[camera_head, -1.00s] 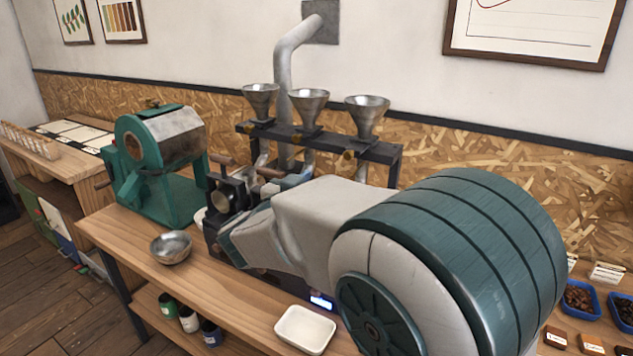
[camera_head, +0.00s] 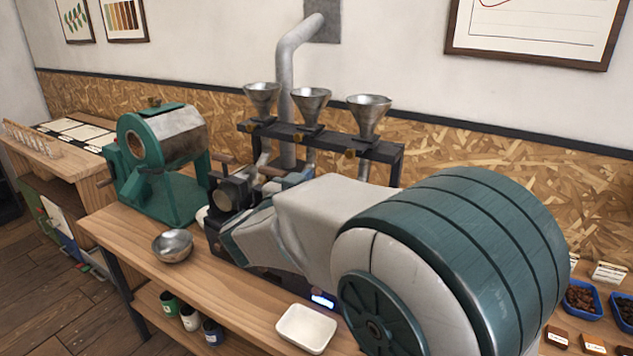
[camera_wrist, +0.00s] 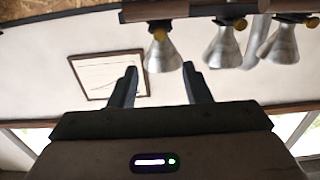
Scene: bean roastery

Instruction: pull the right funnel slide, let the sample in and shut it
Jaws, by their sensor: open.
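Three metal funnels stand in a row on a dark rack (camera_head: 385,150). The right funnel (camera_head: 368,112) has a brass-coloured slide knob (camera_head: 349,153) on the rack's front below it. In the wrist view everything looks upside down, and the right funnel (camera_wrist: 163,54) and its knob (camera_wrist: 159,34) show ahead of the fingers. In the head view my arm hides the gripper. I cannot tell whether the slide is in or out.
A green drum roaster (camera_head: 165,155) stands left of the rack. A metal bowl (camera_head: 172,246) and a white tray (camera_head: 306,329) are on the wooden bench. A grey duct (camera_head: 285,90) rises behind the funnels. Blue trays of beans (camera_head: 581,300) lie at right.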

